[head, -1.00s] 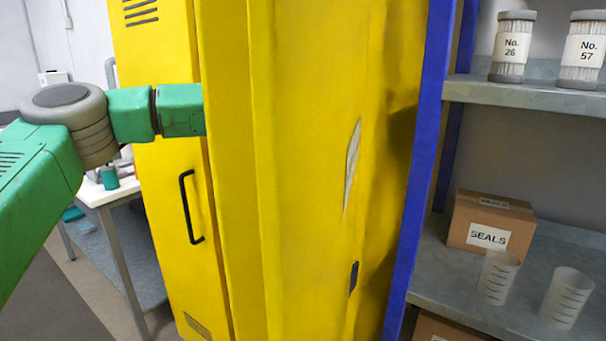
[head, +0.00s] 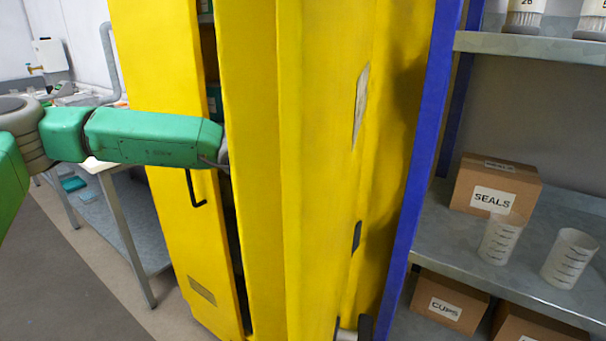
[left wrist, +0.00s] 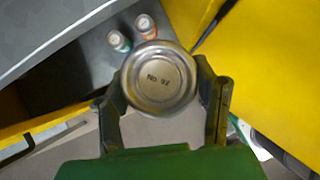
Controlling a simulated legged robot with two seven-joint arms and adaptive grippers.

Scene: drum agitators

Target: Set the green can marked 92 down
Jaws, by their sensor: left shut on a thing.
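My left gripper (left wrist: 164,105) is shut on the can marked 92 (left wrist: 160,78) in the left wrist view. The can's round metal lid faces the camera and reads "No 92"; its side is mostly hidden, so its green colour does not show. A grey metal shelf (left wrist: 85,62) lies beyond the can; I cannot tell whether the can touches it. In the head view my left arm reaches in from the left to the yellow cabinet (head: 255,170), and the gripper and can are hidden behind its yellow panel. My right gripper cannot be made out.
Two small cans, one pale (left wrist: 118,40) and one orange-banded (left wrist: 146,27), stand on the grey shelf beside the held can. The cabinet's left door (head: 190,235) is ajar. At right, a blue post (head: 425,150) edges a rack with a SEALS box (head: 494,187) and beakers (head: 502,238).

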